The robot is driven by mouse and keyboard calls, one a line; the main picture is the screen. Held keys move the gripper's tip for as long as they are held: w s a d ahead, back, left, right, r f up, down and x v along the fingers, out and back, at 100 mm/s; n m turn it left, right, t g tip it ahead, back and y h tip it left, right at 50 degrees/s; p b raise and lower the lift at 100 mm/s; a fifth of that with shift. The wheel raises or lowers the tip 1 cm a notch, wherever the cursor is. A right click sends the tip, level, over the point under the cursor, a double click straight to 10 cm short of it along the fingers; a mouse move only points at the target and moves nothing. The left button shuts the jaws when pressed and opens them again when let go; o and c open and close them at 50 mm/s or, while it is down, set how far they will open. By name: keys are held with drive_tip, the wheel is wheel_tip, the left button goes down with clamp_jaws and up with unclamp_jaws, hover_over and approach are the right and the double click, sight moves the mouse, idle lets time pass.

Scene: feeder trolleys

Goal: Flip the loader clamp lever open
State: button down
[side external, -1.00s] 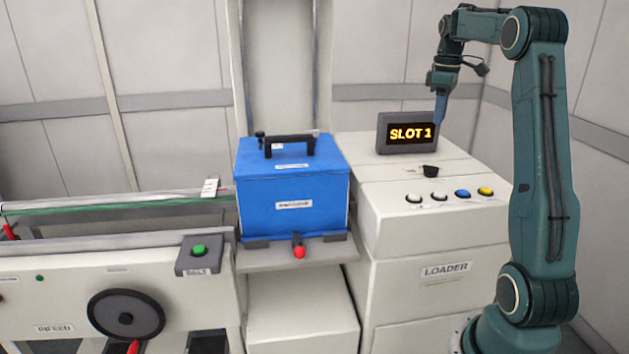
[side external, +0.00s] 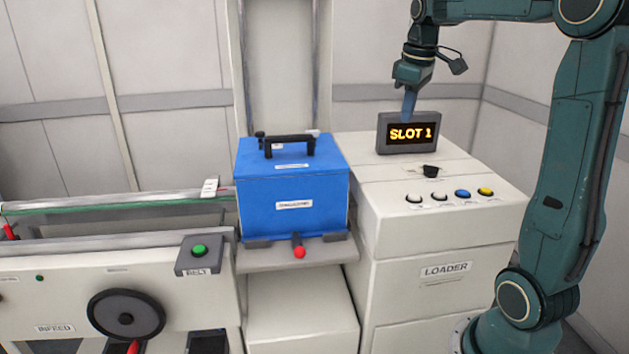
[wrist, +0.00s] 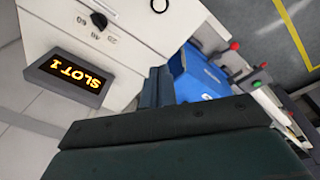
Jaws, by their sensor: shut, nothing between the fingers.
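The clamp lever (side external: 299,252) has a red ball knob and sticks out at the front edge of the platform, below the blue box (side external: 292,205). A red knob (wrist: 235,45) shows near the blue box in the wrist view, probably the same lever. My gripper (side external: 408,118) is shut and empty. It points down beside the SLOT 1 display, above and right of the blue box and well away from the lever. In the wrist view my gripper (wrist: 160,72) covers the lower middle and hides part of the blue box.
The SLOT 1 display (side external: 414,132) stands on the loader cabinet (side external: 445,240), with a black knob (side external: 431,171) and several buttons in front of it. The blue box has a black handle on top. The infeed conveyor (side external: 120,232) with a green belt button (side external: 199,250) lies left.

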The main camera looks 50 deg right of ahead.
drive_tip(key=s+a+f+t, duration=0.2)
drive_tip(key=s+a, duration=0.2)
drive_tip(key=a, duration=0.7)
drive_tip(key=s+a+f+t, duration=0.15)
drive_tip(key=s+a, duration=0.25)
drive_tip(key=a, duration=0.6)
drive_tip(key=w+a+f+n+g, duration=0.2)
drive_tip(key=w+a+f+n, duration=0.1)
drive_tip(key=w, duration=0.6)
drive_tip(key=w+a+f+n+g, duration=0.2)
drive_tip(key=w+f+n, duration=0.2)
drive_tip(key=w+f, duration=0.2)
drive_tip(key=w+a+f+n+g+h, duration=0.1)
drive_tip(key=w+a+f+n+g, duration=0.1)
drive_tip(key=w, duration=0.9)
wheel_tip(320, 180, down, 3)
drive_tip(key=shift+w+a+r+n, duration=0.1)
drive_tip(key=shift+w+a+n, duration=0.2)
drive_tip(key=shift+a+n, duration=0.5)
drive_tip(key=s+d+f, duration=0.1)
drive_tip(key=d+f, duration=0.1)
drive_tip(key=f, duration=0.3)
drive_tip(key=s+d+f, duration=0.2)
drive_tip(key=d+f, duration=0.1)
drive_tip(key=f, duration=0.2)
drive_tip(key=shift+s+f, duration=0.25)
